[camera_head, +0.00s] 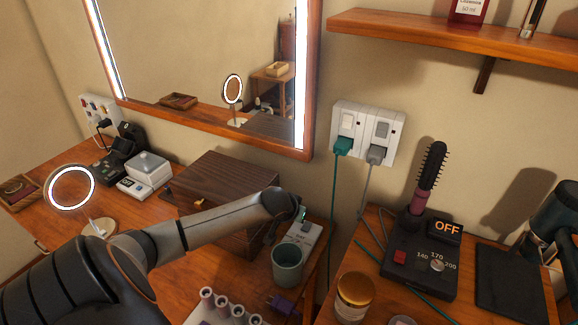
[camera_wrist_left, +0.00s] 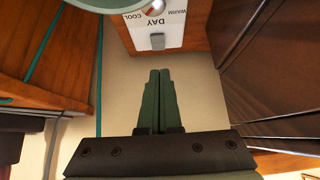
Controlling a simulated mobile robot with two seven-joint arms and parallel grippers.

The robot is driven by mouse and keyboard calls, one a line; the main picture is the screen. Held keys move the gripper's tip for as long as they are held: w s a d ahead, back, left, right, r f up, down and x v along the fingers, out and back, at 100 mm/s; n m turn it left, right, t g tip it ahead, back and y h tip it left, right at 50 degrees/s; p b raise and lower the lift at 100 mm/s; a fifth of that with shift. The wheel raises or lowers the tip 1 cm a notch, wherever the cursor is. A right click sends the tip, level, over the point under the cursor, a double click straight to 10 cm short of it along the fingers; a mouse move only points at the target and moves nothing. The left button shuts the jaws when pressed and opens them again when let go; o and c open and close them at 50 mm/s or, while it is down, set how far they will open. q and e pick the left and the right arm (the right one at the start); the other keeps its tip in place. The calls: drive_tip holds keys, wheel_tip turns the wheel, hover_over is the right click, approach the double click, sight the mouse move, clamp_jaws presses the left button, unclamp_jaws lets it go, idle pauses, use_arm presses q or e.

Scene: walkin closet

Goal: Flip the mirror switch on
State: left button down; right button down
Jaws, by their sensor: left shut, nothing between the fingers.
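A wall mirror (camera_head: 205,60) in a wooden frame has bright white strips down both sides. A white control box (camera_head: 292,243) lies on the wooden counter, with a grey switch (camera_head: 304,228) on it. In the left wrist view the box (camera_wrist_left: 176,38) shows the word DAY, COOL and WARM marks, part of a dial and the grey switch (camera_wrist_left: 157,41). My left gripper (camera_wrist_left: 159,71) is shut and empty, its tips appearing just short of the switch. In the head view the gripper (camera_head: 301,214) is at the box's far end, partly hidden by its wrist. My right gripper is out of view.
A teal cup (camera_head: 288,265) stands right in front of the box, and a dark wooden chest (camera_head: 220,190) is left of it. Cords hang from the wall sockets (camera_head: 365,130). A hairbrush stand (camera_head: 418,255) reading OFF is to the right.

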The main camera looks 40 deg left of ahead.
use_arm(q)
drive_tip(key=s+f+v, duration=0.1)
drive_tip(key=v, duration=0.6)
drive_tip(key=shift+s, duration=0.2)
drive_tip(key=shift+d, duration=0.1)
idle(0.3)
